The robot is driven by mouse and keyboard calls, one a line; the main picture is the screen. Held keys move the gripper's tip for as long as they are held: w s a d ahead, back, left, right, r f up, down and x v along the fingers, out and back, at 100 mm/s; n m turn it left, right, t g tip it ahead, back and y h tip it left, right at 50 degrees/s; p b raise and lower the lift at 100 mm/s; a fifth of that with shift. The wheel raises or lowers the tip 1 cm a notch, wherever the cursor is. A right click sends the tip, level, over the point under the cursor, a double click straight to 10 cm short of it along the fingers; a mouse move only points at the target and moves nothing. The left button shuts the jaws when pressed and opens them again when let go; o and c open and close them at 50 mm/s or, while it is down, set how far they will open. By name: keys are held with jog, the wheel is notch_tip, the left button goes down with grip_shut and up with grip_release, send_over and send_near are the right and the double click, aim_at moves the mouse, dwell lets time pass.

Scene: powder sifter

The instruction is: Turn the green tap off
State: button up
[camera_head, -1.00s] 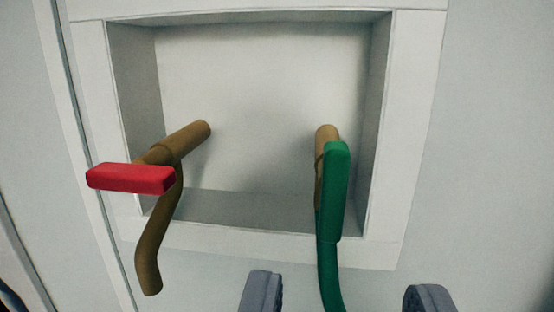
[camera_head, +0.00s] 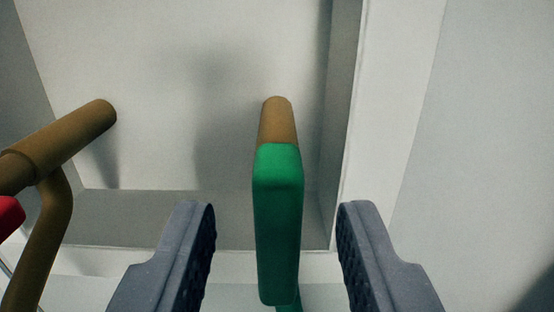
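The green tap handle (camera_head: 278,225) hangs vertically, in line with its spout, on a brown pipe (camera_head: 278,122) that comes out of the recess wall. A bit of green spout shows below the handle. My gripper (camera_head: 277,235) is open, with one grey finger on each side of the green handle. There is a visible gap between the handle and both fingers. In this view the handle stands between the fingertips, but I cannot tell the depth exactly.
The red tap handle (camera_head: 10,216) is partly cut off at the left edge, on its own brown pipe (camera_head: 70,138) with a brown spout. A white recess frame (camera_head: 375,120) surrounds the taps. Its right wall is close to the green tap.

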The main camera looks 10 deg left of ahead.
aim_at(278, 224)
jog(key=shift+p+x, duration=0.6)
jog(key=shift+x, duration=1.05)
